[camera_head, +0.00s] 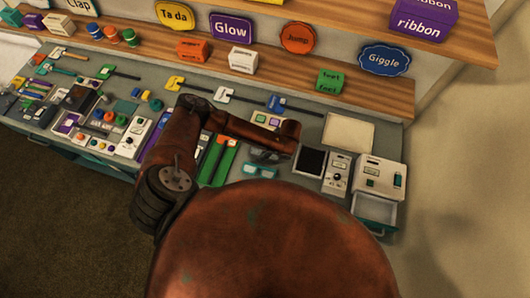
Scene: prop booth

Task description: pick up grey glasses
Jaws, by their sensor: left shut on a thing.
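My rust-brown left arm reaches over the counter, and its end with the left gripper (283,148) is above the middle right of the counter. The fingers are small and dark here. The gripper is shut on what looks like the grey glasses (263,157), a dark grey shape just under the arm's end, partly hidden by it. I cannot tell how far they are above the counter. A pair of teal glasses (260,171) lies just in front of them. My right gripper is not in view.
The grey counter (395,135) holds many small props. A dark screen (311,161), a switch box (337,173) and a white machine (380,178) with an open tray stand on the right. A green-and-red item (217,162) lies left. Wooden shelves with word signs rise behind.

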